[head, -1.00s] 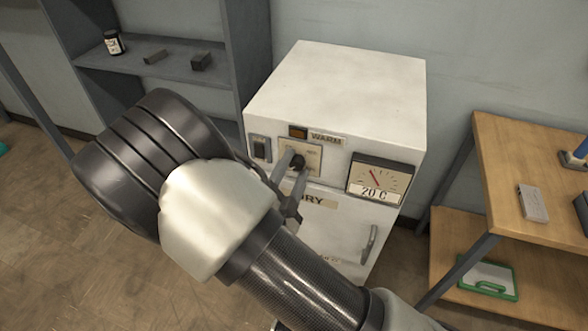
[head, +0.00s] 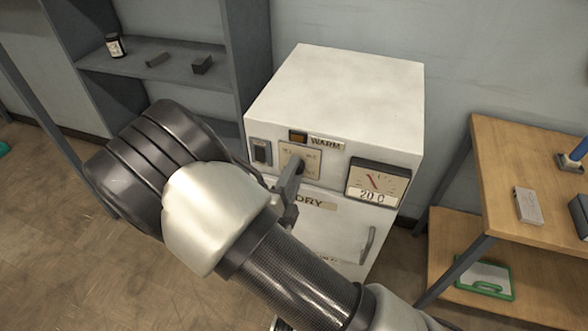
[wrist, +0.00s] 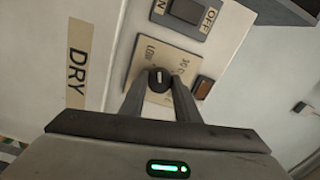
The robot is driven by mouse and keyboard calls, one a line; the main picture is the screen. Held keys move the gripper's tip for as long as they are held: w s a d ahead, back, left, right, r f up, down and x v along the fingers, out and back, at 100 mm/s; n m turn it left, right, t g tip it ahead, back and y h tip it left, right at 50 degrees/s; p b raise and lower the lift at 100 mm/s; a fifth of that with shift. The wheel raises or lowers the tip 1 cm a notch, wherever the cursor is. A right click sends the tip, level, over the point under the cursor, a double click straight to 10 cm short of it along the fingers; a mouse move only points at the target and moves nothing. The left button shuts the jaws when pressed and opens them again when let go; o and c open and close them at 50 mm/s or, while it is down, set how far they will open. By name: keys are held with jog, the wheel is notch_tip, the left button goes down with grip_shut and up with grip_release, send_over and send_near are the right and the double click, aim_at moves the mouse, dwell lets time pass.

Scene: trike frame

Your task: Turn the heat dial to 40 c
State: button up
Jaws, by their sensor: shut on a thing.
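The heat dial (wrist: 158,79) is a small dark knob with a pale pointer mark, set on a beige scale plate (wrist: 139,60) on the front of a white cabinet. My gripper (wrist: 160,84) is shut on the dial, one finger on each side of it in the wrist view. In the head view my gripper (head: 294,172) reaches the scale plate and mostly hides the dial. The gauge (head: 376,181) right of the plate has a red needle and reads 20 C. The scale's small print is mostly too blurred to read.
The white cabinet (head: 340,90) has an ON/OFF switch (head: 261,152), an amber lamp (head: 297,136) by the WARM label, and a door handle (head: 367,245). A grey shelf (head: 150,62) stands left and a wooden table (head: 520,180) right. The cabinet top is clear.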

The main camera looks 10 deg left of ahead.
jog(key=shift+m+b, duration=5.9)
jog(key=shift+m, duration=9.8)
jog(key=o, duration=1)
jog(key=shift+o, duration=0.2)
